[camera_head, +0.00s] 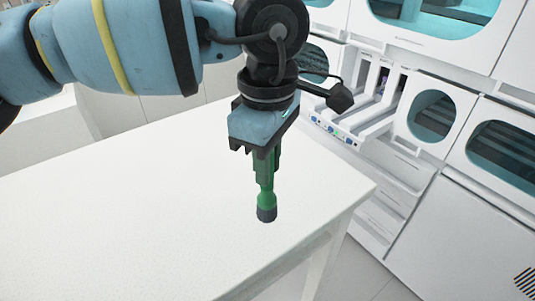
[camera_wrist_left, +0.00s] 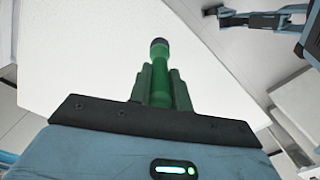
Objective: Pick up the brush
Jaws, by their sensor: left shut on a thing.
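The brush (camera_head: 266,204) has a green handle and a dark tip. It hangs roughly upright below my left gripper (camera_head: 265,165), with the dark end pointing down over the right part of the white table (camera_head: 120,230). My left gripper is shut on the brush. In the left wrist view the green brush (camera_wrist_left: 160,75) stands between the two green fingers of my left gripper (camera_wrist_left: 160,88), its dark end pointing away. Part of the handle is hidden by the fingers. The tip looks above the table top, though the gap is hard to judge.
The table top is bare where it shows, and its right edge lies just right of the brush. White cabinets with tinted oval windows (camera_head: 434,115) stand behind and to the right. A white slotted unit (camera_head: 365,100) with small coloured buttons stands behind the gripper.

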